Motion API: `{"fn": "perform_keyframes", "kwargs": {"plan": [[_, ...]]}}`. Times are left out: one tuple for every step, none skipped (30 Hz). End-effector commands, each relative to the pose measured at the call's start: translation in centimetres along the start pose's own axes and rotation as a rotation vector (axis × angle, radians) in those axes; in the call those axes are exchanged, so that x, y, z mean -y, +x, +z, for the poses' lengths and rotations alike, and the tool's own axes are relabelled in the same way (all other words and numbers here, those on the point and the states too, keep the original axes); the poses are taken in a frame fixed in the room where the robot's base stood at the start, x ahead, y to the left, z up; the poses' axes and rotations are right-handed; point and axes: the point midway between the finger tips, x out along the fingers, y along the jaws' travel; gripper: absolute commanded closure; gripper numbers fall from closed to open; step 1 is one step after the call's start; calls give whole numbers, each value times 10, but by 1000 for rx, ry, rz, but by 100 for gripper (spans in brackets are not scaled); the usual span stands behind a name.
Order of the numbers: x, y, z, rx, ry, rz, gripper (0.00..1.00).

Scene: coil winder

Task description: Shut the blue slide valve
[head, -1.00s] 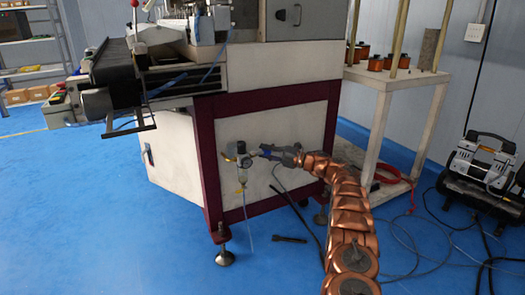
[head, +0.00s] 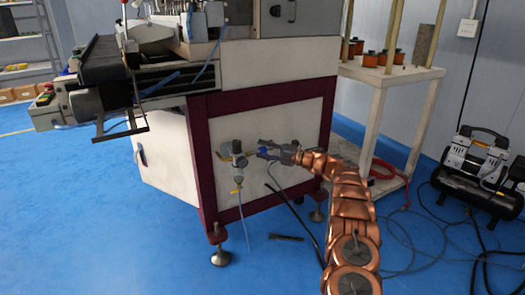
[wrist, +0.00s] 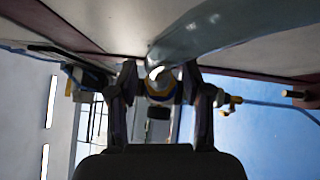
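The blue slide valve (head: 264,153) is on the air line at the machine's side panel, right of the regulator with its round gauge. It is small and partly hidden by my gripper (head: 270,148), which reaches in from the right. In the wrist view, a round blue and brass-coloured fitting (wrist: 160,88), seemingly the valve, lies between the two fingers of my gripper (wrist: 160,80). The fingers stand apart on either side, and I see no clear contact. A grey hose (wrist: 225,35) crosses above the fitting and hides part of it. The sleeve's position cannot be made out.
The air regulator (head: 238,158) is close left of my gripper, with a thin tube hanging below. In the wrist view a brass fitting with a blue tube (wrist: 230,101) is close right of the fingers. A compressor (head: 478,165) and loose hoses lie on the floor at right.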

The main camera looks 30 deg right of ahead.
Motion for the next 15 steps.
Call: {"fn": "perform_keyframes", "kwargs": {"plan": [[0,0,0,-1,0,0,44],[0,1,0,-2,1,0,44],[0,1,-1,-2,1,0,44],[0,1,-1,-3,1,0,44],[0,1,-1,-3,1,0,44],[1,2,-2,-4,1,0,44],[1,2,-2,-5,1,0,44],[1,2,-2,-5,1,0,44],[1,2,-2,-5,1,0,44],[1,1,-2,-5,1,0,44],[1,0,-2,-5,1,0,44],[1,-2,-2,-5,2,0,44],[1,-5,-2,-5,2,0,44],[1,-8,-1,-5,2,0,44],[1,-13,-1,-4,2,0,44]]}}
